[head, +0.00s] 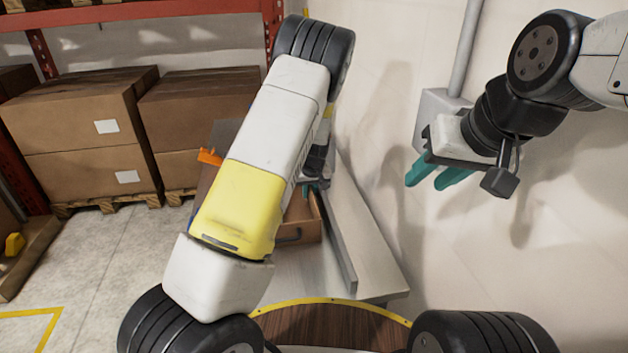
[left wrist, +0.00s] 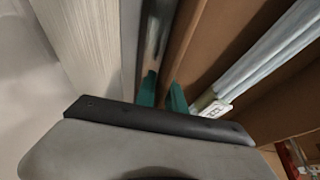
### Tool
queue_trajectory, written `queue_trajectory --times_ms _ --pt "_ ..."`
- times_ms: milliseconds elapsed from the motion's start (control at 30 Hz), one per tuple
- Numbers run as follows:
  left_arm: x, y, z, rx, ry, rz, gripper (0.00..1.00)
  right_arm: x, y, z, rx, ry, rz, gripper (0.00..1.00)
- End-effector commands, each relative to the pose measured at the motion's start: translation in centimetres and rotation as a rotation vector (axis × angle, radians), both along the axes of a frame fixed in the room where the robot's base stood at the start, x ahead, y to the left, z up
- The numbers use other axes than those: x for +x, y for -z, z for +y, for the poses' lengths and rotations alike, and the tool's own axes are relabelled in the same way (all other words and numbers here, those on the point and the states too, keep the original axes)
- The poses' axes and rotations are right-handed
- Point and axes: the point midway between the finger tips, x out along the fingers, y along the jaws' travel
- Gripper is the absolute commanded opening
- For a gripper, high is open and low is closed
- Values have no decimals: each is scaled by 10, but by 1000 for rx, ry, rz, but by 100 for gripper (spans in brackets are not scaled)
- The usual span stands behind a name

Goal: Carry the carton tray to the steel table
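The brown carton tray (head: 304,220) is partly hidden behind my left arm in the head view, on a grey surface. A dark handle slot shows on its near wall. My left gripper (head: 311,188) is at the tray's wall, fingers pointing down. In the left wrist view its two teal fingertips (left wrist: 163,94) are close together around the upper edge of a brown carton wall (left wrist: 184,48). I cannot tell whether they press on it. My right gripper (head: 438,176) is open and empty, raised in front of the pale wall. I cannot identify the steel table for sure.
The grey surface (head: 307,271) carries a raised rail (head: 338,232) along its right side. An orange part (head: 209,156) shows left of my arm. Stacked cardboard boxes (head: 85,122) stand on pallets at left, under a red rack. The floor (head: 100,240) between is clear.

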Motion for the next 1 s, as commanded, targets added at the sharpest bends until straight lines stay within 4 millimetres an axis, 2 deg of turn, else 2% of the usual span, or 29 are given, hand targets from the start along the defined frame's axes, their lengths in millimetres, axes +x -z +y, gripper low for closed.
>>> queue_trajectory --times_ms 333,467,567,833,1000 --pt "0 -1 0 0 0 0 26 0 0 0 0 0 0 36" --pt "-2 -8 -1 -1 0 -1 26 0 0 0 0 0 0 36" --pt "-7 -23 -3 -1 1 -3 26 0 0 0 0 0 0 36" --pt "-29 -77 -10 -2 1 -4 26 0 0 0 0 0 0 36" --pt "-39 -102 -12 0 1 -1 26 0 0 0 0 0 0 36"
